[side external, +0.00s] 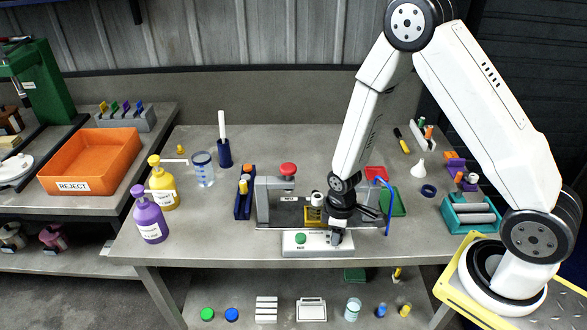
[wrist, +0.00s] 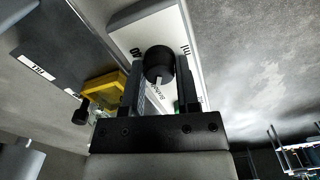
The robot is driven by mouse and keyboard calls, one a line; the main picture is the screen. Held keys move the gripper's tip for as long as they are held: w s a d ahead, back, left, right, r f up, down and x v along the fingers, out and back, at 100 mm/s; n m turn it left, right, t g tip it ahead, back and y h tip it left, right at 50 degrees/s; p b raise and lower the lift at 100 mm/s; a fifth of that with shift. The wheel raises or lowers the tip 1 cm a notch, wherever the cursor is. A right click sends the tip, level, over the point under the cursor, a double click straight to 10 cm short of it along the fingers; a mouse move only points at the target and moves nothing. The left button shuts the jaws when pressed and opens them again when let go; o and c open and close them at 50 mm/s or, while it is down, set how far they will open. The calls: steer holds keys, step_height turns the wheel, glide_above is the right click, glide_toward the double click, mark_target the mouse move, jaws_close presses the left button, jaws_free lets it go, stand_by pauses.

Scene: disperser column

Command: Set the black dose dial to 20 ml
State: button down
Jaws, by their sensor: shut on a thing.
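The black dose dial (wrist: 158,63) is a round knob on a white panel (wrist: 148,24) with printed markings, seen in the wrist view. A short white pointer mark shows on the side of the dial nearest my gripper; the number it points to is not readable. My gripper (wrist: 160,78) is shut on the dial, one finger on each side. In the side view my gripper (side external: 337,236) is at the right end of the white base (side external: 300,250), which has a green button (side external: 300,238). There the dial is hidden behind the fingers.
A grey dispenser with a red knob (side external: 288,169) stands behind the base, with a yellow holder (side external: 314,215) close to my gripper. A purple bottle (side external: 150,215), a yellow bottle (side external: 163,185) and a clear beaker (side external: 203,168) stand left.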

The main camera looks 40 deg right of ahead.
steer(key=shift+c, duration=1.7)
jaws_free()
steer(key=shift+r, duration=0.2)
steer(key=shift+r, duration=3.7)
